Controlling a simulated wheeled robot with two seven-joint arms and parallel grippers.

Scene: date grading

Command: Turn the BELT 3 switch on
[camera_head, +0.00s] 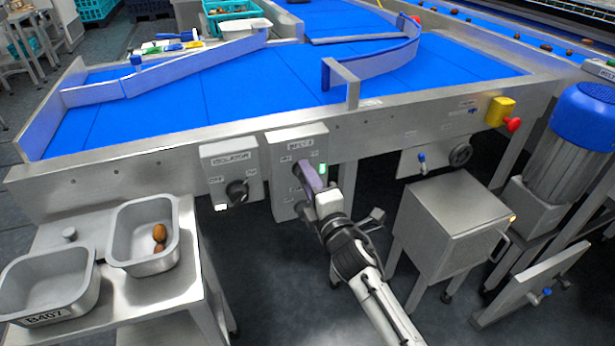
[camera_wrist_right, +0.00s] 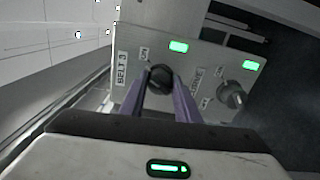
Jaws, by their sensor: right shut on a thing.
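The grey switch box (camera_head: 283,150) hangs on the front of the belt frame, and its BELT 3 label (camera_wrist_right: 122,69) reads in the right wrist view. My right gripper (camera_head: 306,172) reaches up to this box. In the right wrist view my right gripper (camera_wrist_right: 161,88) has its two purple fingers shut on the black BELT 3 switch knob (camera_wrist_right: 160,77), one on each side. An ON mark shows beside the knob. The fingers hide part of it, so I cannot tell which way it points. A green lamp (camera_wrist_right: 178,46) glows above it. My left gripper is not in view.
A second black knob (camera_wrist_right: 231,94) sits on the same box, with a green lamp (camera_wrist_right: 251,65) near it. The ISOLATOR box (camera_head: 222,161) with its own knob is just left. A steel cabinet (camera_head: 459,201) stands to the right of my arm.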

